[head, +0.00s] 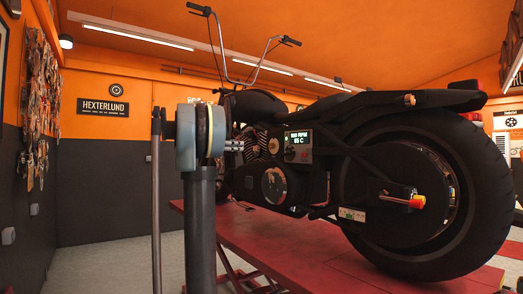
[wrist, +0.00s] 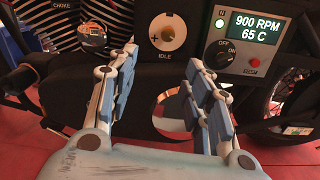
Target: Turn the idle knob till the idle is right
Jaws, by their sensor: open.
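The idle knob (wrist: 167,34) is a round brass knob on a pale dial marked IDLE, with a plus sign at its left, at the top middle of the wrist view. The digital display (wrist: 258,31) right of it reads 900 RPM and 65 C; it also shows in the head view (head: 299,138). My gripper (wrist: 162,66) is open and empty, its two fingers pointing toward the panel below and either side of the knob. The fingers appear apart from the knob.
The choke knob (wrist: 92,33) is at the left. An OFF/ON switch (wrist: 221,54), a green N light (wrist: 220,22) and a red button (wrist: 254,62) sit around the display. The motorcycle (head: 405,190) stands on a red lift (head: 300,245).

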